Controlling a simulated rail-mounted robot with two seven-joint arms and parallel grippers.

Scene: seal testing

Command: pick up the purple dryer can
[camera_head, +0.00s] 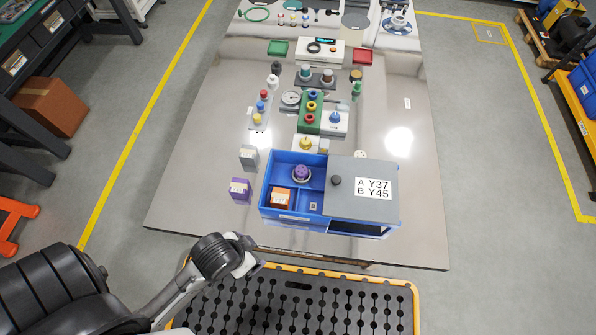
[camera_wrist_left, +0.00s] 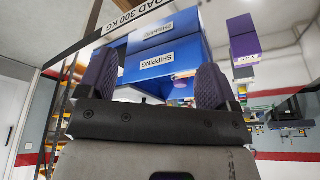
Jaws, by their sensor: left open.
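The purple dryer can (camera_head: 240,189) is a small boxy can with a pale label, standing on the grey table left of the blue box. It also shows in the left wrist view (camera_wrist_left: 243,42), up and to the right of my fingers. My left gripper (camera_head: 250,258) is at the table's front edge, in front of the can and apart from it. In the left wrist view its two dark, purple-tinted finger pads (camera_wrist_left: 156,80) are spread with nothing held between them. My right gripper is not in view.
The blue box (camera_head: 268,214), marked SHIPPING, stands right of the can. It holds an orange can (camera_head: 281,197) and a purple round part (camera_head: 301,173); a grey lid (camera_head: 350,205) covers its right half. A grey can (camera_head: 248,157) stands behind the purple can. Table left of it is clear.

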